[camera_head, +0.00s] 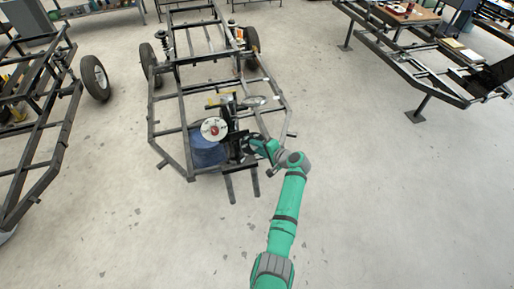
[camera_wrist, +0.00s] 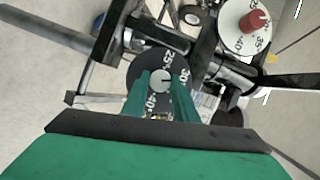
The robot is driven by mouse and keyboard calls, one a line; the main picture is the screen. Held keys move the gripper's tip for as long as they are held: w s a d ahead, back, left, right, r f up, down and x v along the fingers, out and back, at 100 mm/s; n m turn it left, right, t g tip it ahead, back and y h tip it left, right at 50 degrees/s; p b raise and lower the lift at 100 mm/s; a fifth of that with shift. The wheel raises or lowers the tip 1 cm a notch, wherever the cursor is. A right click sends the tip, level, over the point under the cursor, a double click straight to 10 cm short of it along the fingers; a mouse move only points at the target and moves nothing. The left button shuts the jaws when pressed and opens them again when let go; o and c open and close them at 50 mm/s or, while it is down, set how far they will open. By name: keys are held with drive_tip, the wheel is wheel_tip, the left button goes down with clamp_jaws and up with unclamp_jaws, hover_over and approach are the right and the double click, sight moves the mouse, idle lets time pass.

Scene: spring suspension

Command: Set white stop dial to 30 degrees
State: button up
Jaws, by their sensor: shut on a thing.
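A black dial (camera_wrist: 133,78) with white numbers, 25, 30 and 40 among them, faces the wrist camera. A round pale knob (camera_wrist: 160,79) sits at its middle. My gripper (camera_wrist: 161,92) has its two green fingers on either side of this knob, shut on it; the fingers cover part of the lower dial face. A white dial (camera_wrist: 232,36) with a red knob (camera_wrist: 254,21) is at upper right, apart from my gripper. The white dial also shows in the head view (camera_head: 207,126), left of my gripper (camera_head: 252,145). The exact setting of the pale knob is unclear.
Dark metal bars of the frame (camera_head: 183,103) surround the dials. A blue drum (camera_head: 208,153) stands below the white dial. Another chassis frame (camera_head: 40,172) is at left and one (camera_head: 405,65) at upper right. The floor around my arm is clear.

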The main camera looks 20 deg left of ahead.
drive_tip(key=shift+n, duration=0.4)
drive_tip(key=o, duration=1.1)
drive_tip(key=shift+c, duration=0.2)
drive_tip(key=v, duration=1)
drive_tip(key=shift+s+d+r, duration=0.2)
drive_tip(key=shift+s+r, duration=0.05)
